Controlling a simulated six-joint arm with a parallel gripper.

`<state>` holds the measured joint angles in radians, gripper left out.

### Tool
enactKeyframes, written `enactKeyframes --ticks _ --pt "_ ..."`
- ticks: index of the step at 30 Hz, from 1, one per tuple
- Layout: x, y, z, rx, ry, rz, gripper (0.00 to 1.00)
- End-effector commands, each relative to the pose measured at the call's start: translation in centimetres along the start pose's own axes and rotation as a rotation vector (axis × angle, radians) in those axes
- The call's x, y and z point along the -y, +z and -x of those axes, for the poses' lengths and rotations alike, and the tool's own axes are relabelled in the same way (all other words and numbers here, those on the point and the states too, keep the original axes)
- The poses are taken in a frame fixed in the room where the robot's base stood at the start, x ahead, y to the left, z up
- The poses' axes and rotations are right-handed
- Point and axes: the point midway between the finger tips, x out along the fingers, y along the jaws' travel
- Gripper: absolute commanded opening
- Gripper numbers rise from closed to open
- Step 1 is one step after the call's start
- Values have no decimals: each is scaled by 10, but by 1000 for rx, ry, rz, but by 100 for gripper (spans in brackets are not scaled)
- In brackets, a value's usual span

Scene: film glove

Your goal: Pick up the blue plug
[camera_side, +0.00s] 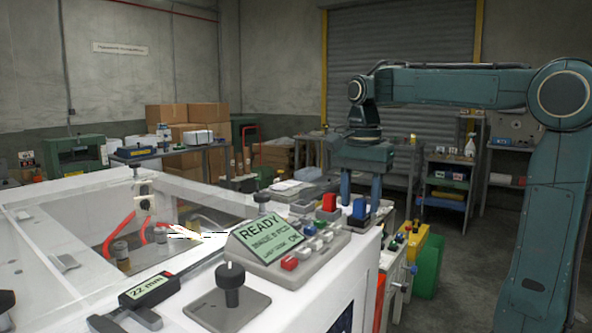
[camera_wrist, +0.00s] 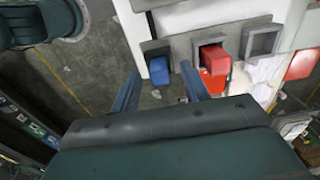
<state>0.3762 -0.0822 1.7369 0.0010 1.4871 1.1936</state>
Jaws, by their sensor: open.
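The blue plug (camera_side: 359,210) sits in a grey socket at the right end of the white machine's top. It also shows in the wrist view (camera_wrist: 160,70), below the white surface's edge. My gripper (camera_side: 361,203) is open, with its two blue fingers pointing down around the blue plug's place in the side view. In the wrist view my gripper (camera_wrist: 160,72) has one fingertip on each side of the plug, with visible gaps. I cannot tell the exact height of the tips. Nothing is held.
A red plug (camera_side: 329,203) stands beside the blue one, close to my left finger in the side view; it also shows in the wrist view (camera_wrist: 215,60). An empty grey socket (camera_wrist: 262,40) is farther right there. A READY display panel (camera_side: 271,238) is left of the plugs.

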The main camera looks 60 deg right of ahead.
Motion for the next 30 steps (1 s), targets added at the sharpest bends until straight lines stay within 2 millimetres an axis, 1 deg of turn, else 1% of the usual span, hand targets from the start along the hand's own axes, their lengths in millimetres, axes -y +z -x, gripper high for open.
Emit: enactKeyframes --ticks 4,19,20,21,26,27,30 --pt "0 0 -7 0 0 0 45" --pt "0 0 -7 0 0 0 45" --pt "0 0 -7 0 0 0 42" --pt "0 0 -7 0 0 0 34" --pt "0 0 -7 0 0 0 2" --pt "0 0 -7 0 0 0 0" --pt "0 0 -7 0 0 0 0"
